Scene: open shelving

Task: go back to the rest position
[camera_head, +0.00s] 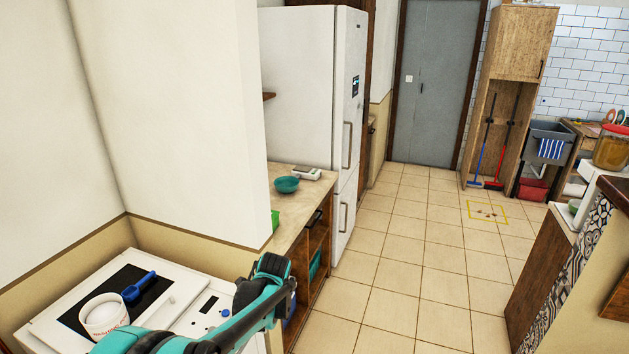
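Teal and black links of one of my arms cross the bottom left of the head view, in front of a white appliance top. I see no gripper fingers on these links, so neither gripper shows. A white tub (104,314) with red lettering stands on the dark panel of the white appliance (185,290). A blue scoop (139,287) lies beside the tub on that panel. Nothing that shows is held.
A counter (290,215) with a teal bowl (286,185) and a small scale (306,173) stands beyond a wall corner, before a white fridge (300,80). The tiled floor (410,270) is open. A patterned counter (560,270) bounds the right.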

